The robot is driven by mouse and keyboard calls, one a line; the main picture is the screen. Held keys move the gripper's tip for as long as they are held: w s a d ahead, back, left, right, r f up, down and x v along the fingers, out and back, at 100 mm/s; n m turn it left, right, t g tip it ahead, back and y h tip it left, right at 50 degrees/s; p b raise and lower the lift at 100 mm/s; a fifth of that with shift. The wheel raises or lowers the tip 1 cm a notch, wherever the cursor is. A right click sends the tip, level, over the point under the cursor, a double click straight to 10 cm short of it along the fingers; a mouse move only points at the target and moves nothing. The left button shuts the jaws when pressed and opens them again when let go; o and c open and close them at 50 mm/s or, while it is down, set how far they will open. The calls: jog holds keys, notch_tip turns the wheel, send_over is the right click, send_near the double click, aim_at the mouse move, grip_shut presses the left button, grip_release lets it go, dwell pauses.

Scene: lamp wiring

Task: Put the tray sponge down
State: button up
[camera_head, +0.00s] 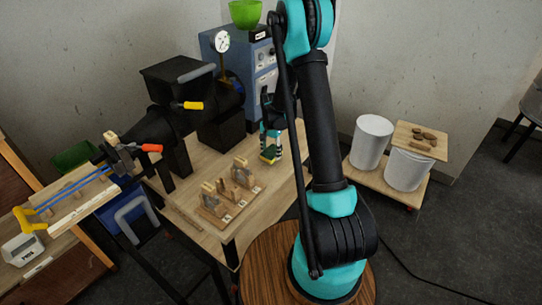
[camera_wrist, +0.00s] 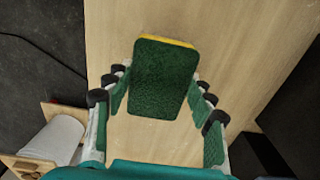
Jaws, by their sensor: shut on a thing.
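The sponge (camera_wrist: 162,80) has a dark green scouring face and a yellow layer that shows along its far edge in the wrist view. It sits between the fingers of my gripper (camera_wrist: 160,112), which is shut on it. In the head view my gripper (camera_head: 271,145) points down over the right part of the wooden workbench (camera_head: 283,178), and the sponge (camera_head: 268,157) shows small at its fingertips. I cannot tell whether the sponge touches the bench top. I cannot make out a tray for it.
A wooden stand with upright pieces (camera_head: 217,211) is on the bench left of my gripper. Behind it are a black machine (camera_head: 180,95) and a blue-grey unit (camera_head: 262,70) with a green bowl (camera_head: 245,14) on top. Bare bench surrounds the sponge. White drums (camera_head: 371,142) stand right.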

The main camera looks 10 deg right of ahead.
jog(key=shift+f, duration=1.05)
jog(key=shift+f, duration=0.1)
jog(key=o, duration=1.2)
